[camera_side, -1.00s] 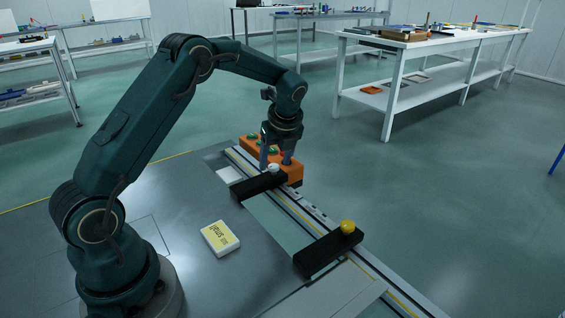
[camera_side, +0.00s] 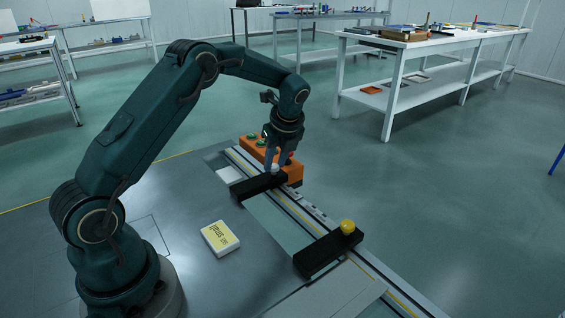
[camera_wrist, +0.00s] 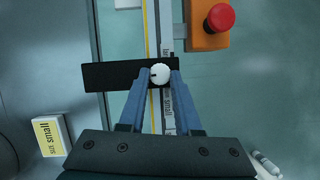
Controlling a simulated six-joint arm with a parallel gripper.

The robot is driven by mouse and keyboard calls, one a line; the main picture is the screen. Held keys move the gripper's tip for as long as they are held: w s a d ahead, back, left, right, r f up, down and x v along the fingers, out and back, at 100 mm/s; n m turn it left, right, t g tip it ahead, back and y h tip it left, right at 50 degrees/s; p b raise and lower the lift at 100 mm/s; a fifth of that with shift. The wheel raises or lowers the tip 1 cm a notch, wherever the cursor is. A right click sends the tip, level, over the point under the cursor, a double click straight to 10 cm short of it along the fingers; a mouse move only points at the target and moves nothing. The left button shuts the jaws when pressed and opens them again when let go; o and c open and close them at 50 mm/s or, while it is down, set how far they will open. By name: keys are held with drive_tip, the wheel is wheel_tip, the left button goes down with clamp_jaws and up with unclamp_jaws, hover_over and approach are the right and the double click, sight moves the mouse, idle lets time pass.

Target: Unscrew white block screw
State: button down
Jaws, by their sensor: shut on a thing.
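The white block screw is a small round white knob (camera_wrist: 160,73) on a black block (camera_wrist: 108,77) that lies across the rail. In the side view the white knob (camera_side: 275,169) sits near the right end of the black block (camera_side: 252,188). My gripper (camera_wrist: 160,77) points down from above, with one blue-grey finger on each side of the knob. It is shut on the knob. In the side view my gripper (camera_side: 275,163) partly covers the far side of the knob.
An orange box (camera_side: 287,173) with green and red buttons stands right behind the gripper; its red button (camera_wrist: 220,17) shows in the wrist view. A second black block with a yellow knob (camera_side: 347,226) lies nearer on the rail. A white-yellow box (camera_side: 220,238) lies on the table.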

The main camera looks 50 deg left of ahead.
drive_tip(key=n+g, duration=0.1)
drive_tip(key=n, duration=0.2)
drive_tip(key=shift+w, duration=0.2)
drive_tip(key=shift+w+n+g, duration=0.1)
drive_tip(key=shift+n+g, duration=0.4)
drive_tip(key=shift+n, duration=0.7)
drive_tip(key=shift+a+n+g, duration=0.1)
drive_tip(key=shift+n+g, duration=0.2)
drive_tip(key=shift+n, duration=0.4)
drive_tip(key=c, duration=0.6)
unclamp_jaws()
drive_tip(key=shift+m, duration=0.5)
